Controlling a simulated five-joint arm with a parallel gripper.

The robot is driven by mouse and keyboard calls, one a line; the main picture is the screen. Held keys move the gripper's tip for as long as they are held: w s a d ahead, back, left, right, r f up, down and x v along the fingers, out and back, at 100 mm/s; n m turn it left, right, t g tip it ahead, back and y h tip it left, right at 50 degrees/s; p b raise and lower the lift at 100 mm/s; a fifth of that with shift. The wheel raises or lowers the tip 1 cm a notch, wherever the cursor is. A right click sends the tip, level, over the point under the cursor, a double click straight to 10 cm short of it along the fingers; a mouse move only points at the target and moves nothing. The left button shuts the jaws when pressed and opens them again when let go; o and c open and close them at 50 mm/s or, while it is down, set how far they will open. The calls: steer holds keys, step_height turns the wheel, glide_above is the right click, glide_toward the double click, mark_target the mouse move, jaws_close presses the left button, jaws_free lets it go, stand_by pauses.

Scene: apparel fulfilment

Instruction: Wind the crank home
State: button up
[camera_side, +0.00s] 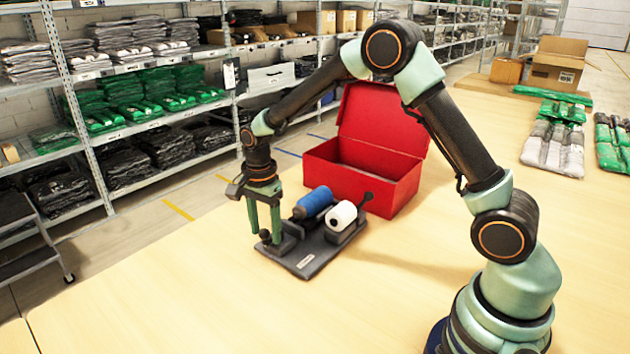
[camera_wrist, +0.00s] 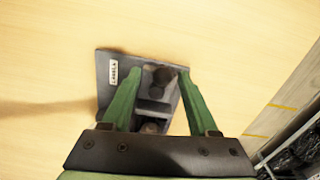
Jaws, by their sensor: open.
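A dark grey winder base (camera_side: 300,265) stands on the table, with a white label at its front edge. A dark round knob (camera_side: 265,236), seemingly the crank's handle, shows between the fingertips. In the wrist view a dark round knob (camera_wrist: 162,75) lies between the fingers, nearer the right one. I cannot tell whether either finger touches it. The crank's arm is hard to make out.
An open red box (camera_side: 385,185) stands just behind the winder, lid raised. Shelves with folded garments line the back left. Green and white packs (camera_side: 555,145) and a cardboard box (camera_side: 558,65) lie at the far right. The table in front of the winder is clear.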

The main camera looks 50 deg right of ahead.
step_height(320, 180, up, 6)
steer(key=shift+f, duration=0.2)
steer(key=shift+r, duration=0.25)
steer(key=shift+s+r, duration=0.1)
steer(key=shift+r, duration=0.25)
steer(key=s+d+r+n+t, duration=0.1)
steer(key=s+r+n+t, duration=0.1)
steer(key=s+r+n, duration=0.3)
steer(key=s+d+r+n+t, duration=0.1)
steer(key=s+r+n+t, duration=0.2)
steer(key=s+r+n, duration=0.3)
steer(key=s+n, duration=0.5)
steer(key=s, duration=0.1)
steer(key=shift+s+n+t, duration=0.3)
steer(key=shift+s, duration=0.1)
